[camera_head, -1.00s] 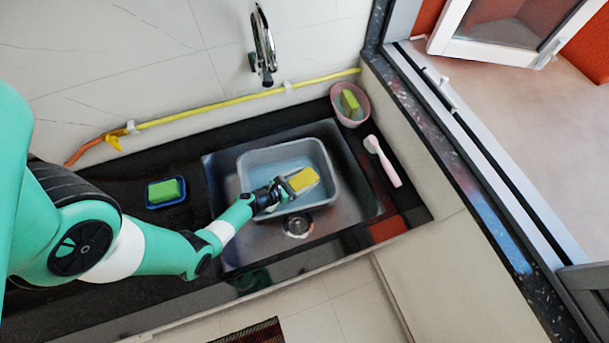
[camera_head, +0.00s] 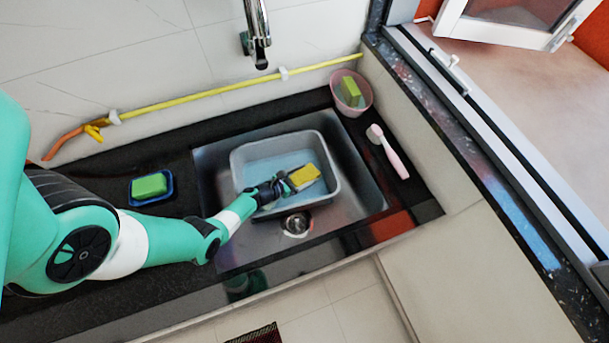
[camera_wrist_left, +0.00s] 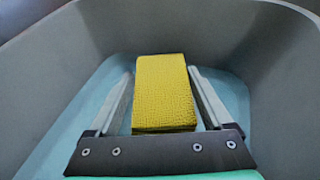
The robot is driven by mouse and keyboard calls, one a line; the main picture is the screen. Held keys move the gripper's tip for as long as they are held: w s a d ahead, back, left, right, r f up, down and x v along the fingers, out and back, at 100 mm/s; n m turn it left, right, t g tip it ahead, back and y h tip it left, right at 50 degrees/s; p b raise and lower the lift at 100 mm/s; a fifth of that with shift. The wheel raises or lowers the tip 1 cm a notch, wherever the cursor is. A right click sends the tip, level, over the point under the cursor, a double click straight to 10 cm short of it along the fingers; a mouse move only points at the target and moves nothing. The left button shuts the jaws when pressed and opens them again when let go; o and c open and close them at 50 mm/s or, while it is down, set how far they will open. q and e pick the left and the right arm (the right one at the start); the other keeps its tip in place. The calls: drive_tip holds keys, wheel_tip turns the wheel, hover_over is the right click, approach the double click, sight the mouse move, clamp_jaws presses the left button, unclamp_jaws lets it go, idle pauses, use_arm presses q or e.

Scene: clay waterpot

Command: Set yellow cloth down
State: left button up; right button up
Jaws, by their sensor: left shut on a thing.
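The yellow cloth (camera_head: 305,174) is a small block-like piece with a woven texture. It also shows in the left wrist view (camera_wrist_left: 163,92), between the two fingers. My left gripper (camera_head: 295,180) is shut on it, inside the grey basin (camera_head: 334,165). In the left wrist view my left gripper (camera_wrist_left: 163,100) has a finger along each side of the cloth. The basin's pale blue bottom (camera_wrist_left: 236,92) lies beneath. I cannot tell whether the cloth touches it. My right gripper does not show.
The basin stands in a metal sink (camera_head: 355,180) with a drain (camera_head: 296,224). A green sponge (camera_head: 149,186) lies in a blue dish at left. A pink bowl (camera_head: 364,98) holds a green-yellow sponge. A pink brush (camera_head: 388,152) lies right of the sink. A faucet (camera_head: 256,32) hangs above.

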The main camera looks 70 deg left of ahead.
sight(293, 180)
use_arm(q)
drive_tip(key=shift+f+b, duration=0.5)
drive_tip(key=shift+f, duration=0.1)
drive_tip(key=o, duration=1.1)
drive_tip(key=shift+r, duration=0.1)
drive_tip(key=shift+r+p, duration=0.4)
drive_tip(key=shift+p, duration=0.1)
drive_tip(key=shift+s+r+p, duration=0.1)
drive_tip(key=shift+r+p, duration=0.45)
drive_tip(key=shift+p, duration=0.05)
drive_tip(key=p+v, duration=0.2)
drive_tip(key=v, duration=0.2)
drive_tip(key=shift+s+d+f, duration=0.1)
drive_tip(key=shift+s, duration=0.2)
drive_tip(key=shift+s+d, duration=0.15)
drive_tip(key=shift+s, duration=0.25)
